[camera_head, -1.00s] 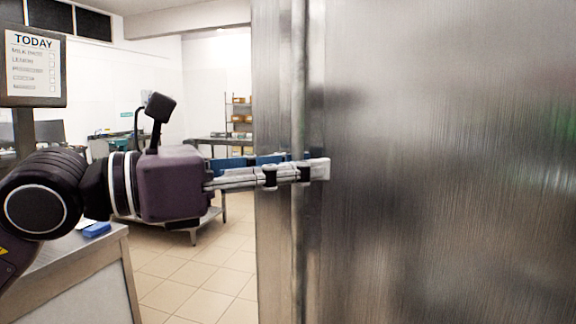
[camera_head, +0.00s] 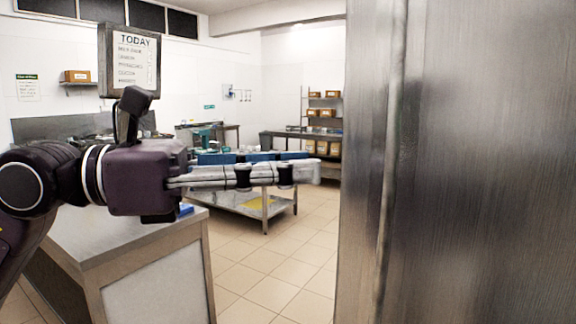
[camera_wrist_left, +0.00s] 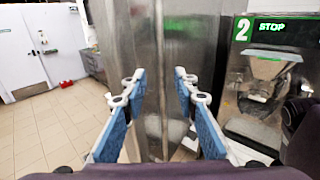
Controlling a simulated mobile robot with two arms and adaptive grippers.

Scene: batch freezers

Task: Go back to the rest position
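My left gripper (camera_head: 320,172) reaches in from the left in the head view, its blue-padded fingers pointing right. In the left wrist view its fingertips (camera_wrist_left: 160,78) are well apart, with nothing held between them. A tall brushed-metal panel (camera_head: 470,170) fills the right of the head view. The fingertips end just left of its edge in the picture. The panel (camera_wrist_left: 160,50) also stands beyond the fingers in the left wrist view. My right gripper is in neither view.
A metal counter (camera_head: 140,240) stands below my left arm, and a low steel table (camera_head: 250,205) is behind it. A machine marked 2 with a green STOP display (camera_wrist_left: 270,30) is at the right in the wrist view. Tiled floor (camera_head: 270,280) is clear between counter and panel.

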